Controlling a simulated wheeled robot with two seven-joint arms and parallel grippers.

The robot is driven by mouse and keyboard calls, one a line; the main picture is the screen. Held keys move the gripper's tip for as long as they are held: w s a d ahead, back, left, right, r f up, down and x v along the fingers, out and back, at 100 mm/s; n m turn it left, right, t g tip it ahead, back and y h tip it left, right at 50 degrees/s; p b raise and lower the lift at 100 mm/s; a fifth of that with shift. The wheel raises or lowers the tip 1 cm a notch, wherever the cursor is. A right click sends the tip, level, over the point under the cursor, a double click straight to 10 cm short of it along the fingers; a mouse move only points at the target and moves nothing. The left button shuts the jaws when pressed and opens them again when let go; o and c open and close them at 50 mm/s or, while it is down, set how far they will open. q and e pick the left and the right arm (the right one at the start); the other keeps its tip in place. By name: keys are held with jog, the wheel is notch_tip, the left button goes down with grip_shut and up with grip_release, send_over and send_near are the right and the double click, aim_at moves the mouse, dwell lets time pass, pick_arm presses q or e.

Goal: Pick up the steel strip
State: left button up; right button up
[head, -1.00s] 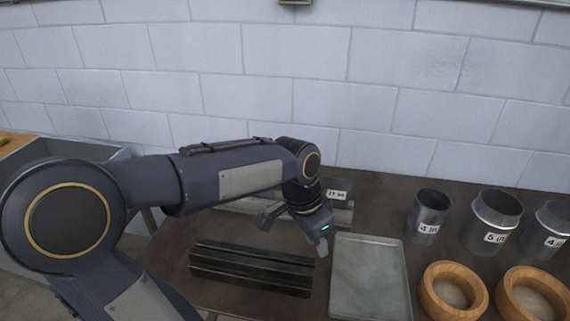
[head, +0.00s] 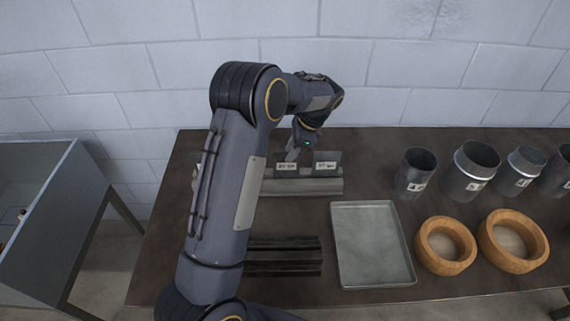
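A low grey rack (head: 315,187) stands at the back of the table, with small white gauge labels on upright dark plates (head: 327,157). The lettering is too small to read. I cannot pick out a single steel strip with certainty; the grey metal in the rack is partly behind my arm. My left gripper (head: 292,154) points down at the back of the rack, just behind or over the labelled plates. One pale finger shows; the gap between the fingers and any contact are hidden. My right gripper is out of view.
A shallow grey tray (head: 372,282) lies mid-table. A dark grooved block (head: 290,256) is left of it, partly behind my arm. Labelled metal cylinders (head: 415,175) and wooden rings (head: 445,268) stand at right. A grey bin (head: 40,215) is at left; the wall is behind.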

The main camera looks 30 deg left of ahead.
aim_at(286, 166)
pick_arm(q)
jog(key=b+x, duration=0.3)
jog(key=x, duration=0.2)
jog(key=shift+s+r, duration=0.1)
jog(key=shift+s, duration=0.1)
jog(key=shift+r, duration=0.1)
jog(key=shift+c, duration=0.5)
grip_shut()
